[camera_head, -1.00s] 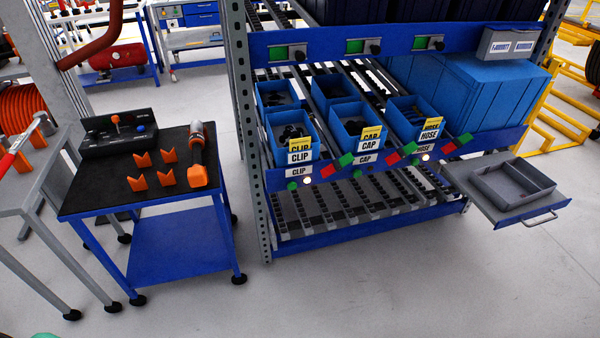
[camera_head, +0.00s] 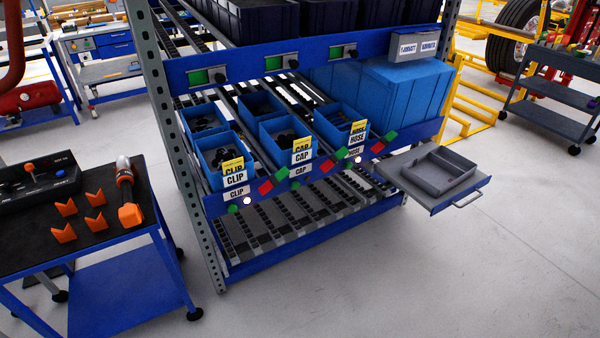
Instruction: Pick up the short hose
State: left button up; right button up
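The short hose cannot be made out for certain. A blue bin labelled HOSE (camera_head: 325,131) sits at the right end of the rack's middle shelf, with dark parts inside too small to tell apart. Blue bins labelled CAP (camera_head: 270,146) and CLIP (camera_head: 211,168) stand to its left on the same shelf. Neither of my grippers shows in the head view.
The blue rack (camera_head: 290,205) stands ahead, with a grey tray (camera_head: 440,172) on a pull-out shelf at its right. A blue table (camera_head: 60,245) with a black top holds orange parts and a tool at left. Clear floor (camera_head: 430,270) lies in front and right.

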aim_at(342, 126)
jog(key=i+l, duration=0.7)
jog(key=l, duration=0.2)
